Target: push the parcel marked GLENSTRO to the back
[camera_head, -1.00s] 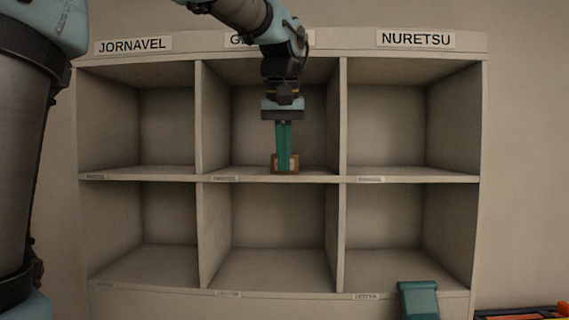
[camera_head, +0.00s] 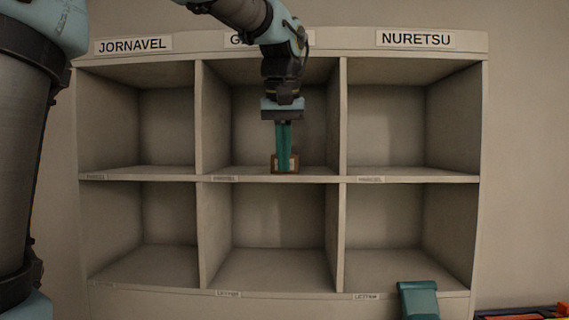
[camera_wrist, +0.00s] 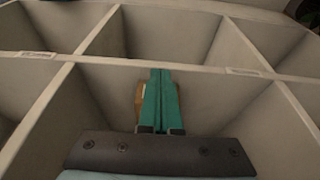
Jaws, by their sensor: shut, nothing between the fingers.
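A small brown parcel (camera_head: 294,164) with a pale label sits on the floor of the upper middle compartment, close to its front edge. Writing on it is too small to read. My gripper (camera_head: 284,171) has its green fingers together in front of the parcel, hiding its middle; whether they touch cannot be told. In the wrist view the closed fingers (camera_wrist: 161,75) reach into a compartment and a bit of the parcel (camera_wrist: 139,100) shows to their left. The sign above the middle column (camera_head: 238,39) is mostly hidden by my arm; only its first letter shows.
The pale shelf (camera_head: 200,120) has upper and lower compartments in three columns. The outer signs read JORNAVEL (camera_head: 133,45) and NURETSU (camera_head: 416,39). The other compartments look empty. Dividers stand on both sides of my gripper. A teal object (camera_head: 418,299) is at the lower right.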

